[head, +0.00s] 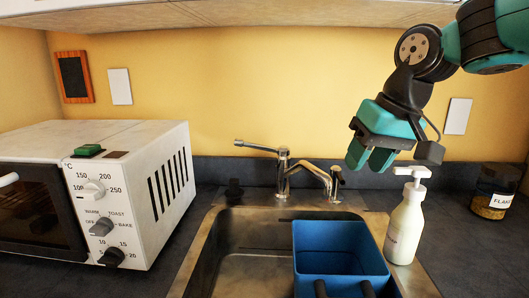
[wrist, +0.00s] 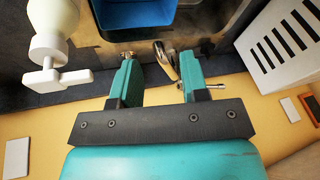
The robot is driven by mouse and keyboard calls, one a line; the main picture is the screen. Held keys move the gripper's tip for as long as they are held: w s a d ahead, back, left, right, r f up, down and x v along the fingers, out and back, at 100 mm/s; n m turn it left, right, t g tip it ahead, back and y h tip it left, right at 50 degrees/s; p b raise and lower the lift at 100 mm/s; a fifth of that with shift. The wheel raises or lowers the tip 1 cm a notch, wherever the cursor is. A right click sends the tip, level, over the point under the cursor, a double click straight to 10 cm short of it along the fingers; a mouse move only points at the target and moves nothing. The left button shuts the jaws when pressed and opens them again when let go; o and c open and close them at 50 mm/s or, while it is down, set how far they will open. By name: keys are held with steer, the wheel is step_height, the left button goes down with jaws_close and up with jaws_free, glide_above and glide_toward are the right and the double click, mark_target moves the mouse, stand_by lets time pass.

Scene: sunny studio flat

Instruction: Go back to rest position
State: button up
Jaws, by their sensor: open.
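My gripper (head: 370,158) hangs from the arm at the upper right in the head view, above the back right of the sink. In the wrist view, my gripper (wrist: 158,80) shows its two teal fingers spread apart with nothing between them. The faucet (wrist: 163,52) shows beyond the fingers in that view. The soap bottle (head: 405,222) stands upright just right of the sink, below and right of the gripper and apart from it. The bottle also shows at the left of the wrist view (wrist: 52,40).
The metal sink (head: 235,240) holds a blue tub (head: 340,250). The faucet (head: 283,175) rises behind it. A white toaster oven (head: 150,195) with a green item (head: 88,150) on top stands left. A jar labelled FLAKE (head: 493,192) stands far right. A cabinet (head: 230,12) overhangs above.

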steer(key=s+a+f+n+g+p, duration=0.1)
steer(key=s+f+n, duration=0.1)
steer(key=s, duration=0.8)
steer(key=s+a+f+n+g+y+p, duration=0.1)
steer(key=s+a+f+n+g+p, duration=0.1)
steer(key=s, duration=0.9)
steer(key=shift+s+f+n, duration=0.25)
steer(key=shift+f+n, duration=0.15)
steer(key=shift+f, duration=0.5)
